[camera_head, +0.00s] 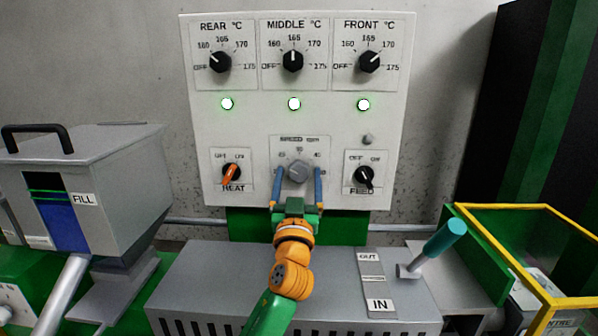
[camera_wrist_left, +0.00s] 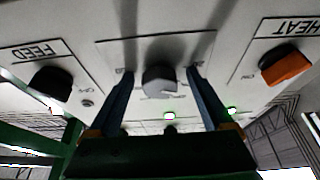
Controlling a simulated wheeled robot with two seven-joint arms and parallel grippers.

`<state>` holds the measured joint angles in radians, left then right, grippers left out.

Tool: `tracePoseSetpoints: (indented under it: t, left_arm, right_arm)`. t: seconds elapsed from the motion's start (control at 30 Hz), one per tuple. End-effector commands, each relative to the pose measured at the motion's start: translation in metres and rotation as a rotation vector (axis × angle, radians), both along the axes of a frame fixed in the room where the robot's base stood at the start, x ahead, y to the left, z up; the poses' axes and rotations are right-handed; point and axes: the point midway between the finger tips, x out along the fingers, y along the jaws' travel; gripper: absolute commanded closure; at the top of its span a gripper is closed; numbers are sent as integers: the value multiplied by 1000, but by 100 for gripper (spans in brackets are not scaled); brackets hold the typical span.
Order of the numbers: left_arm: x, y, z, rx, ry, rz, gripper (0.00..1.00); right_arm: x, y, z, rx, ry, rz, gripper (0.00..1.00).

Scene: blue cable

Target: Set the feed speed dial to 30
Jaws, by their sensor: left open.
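The speed dial (camera_head: 298,172) is a grey knob on a plate labelled with speed, low in the middle of the white control panel. The figures 20, 30 and 40 show around it, with 30 at the top. I cannot tell where its pointer stands. My left gripper (camera_head: 298,177) is open, with one blue finger on each side of the knob. In the left wrist view, upside down, the grey knob (camera_wrist_left: 160,81) sits between the two fingers with gaps on both sides. My fingers hide the lower side figures. My right gripper is not in view.
An orange HEAT switch (camera_head: 231,174) is left of the dial and a black FEED switch (camera_head: 364,177) is right. Three black temperature dials and three lit green lamps are above. A grey hopper (camera_head: 85,180) stands left; a teal-handled lever (camera_head: 440,243) stands right.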

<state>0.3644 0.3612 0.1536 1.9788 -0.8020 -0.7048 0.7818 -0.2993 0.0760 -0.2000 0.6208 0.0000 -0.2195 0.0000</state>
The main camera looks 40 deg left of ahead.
Motion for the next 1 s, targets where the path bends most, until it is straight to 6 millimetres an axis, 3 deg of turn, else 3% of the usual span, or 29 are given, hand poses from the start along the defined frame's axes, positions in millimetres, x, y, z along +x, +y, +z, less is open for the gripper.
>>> tracePoseSetpoints:
  t: [0.17, 0.4, 0.47, 0.5, 1.0]
  left_arm:
    - [0, 0, 0, 0, 0, 0, 16]
    - [0, 0, -1, 0, 0, 0, 81]
    - [0, 0, -1, 0, 0, 0, 97]
    - [0, 0, -1, -1, 1, 0, 100]
    - [-1, 2, 3, 142, 124, -1, 100]
  right_arm:
    - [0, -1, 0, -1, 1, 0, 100]
    - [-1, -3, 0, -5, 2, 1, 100]
    - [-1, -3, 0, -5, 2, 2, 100]
    - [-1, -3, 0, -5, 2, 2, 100]
    - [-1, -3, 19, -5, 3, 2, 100]
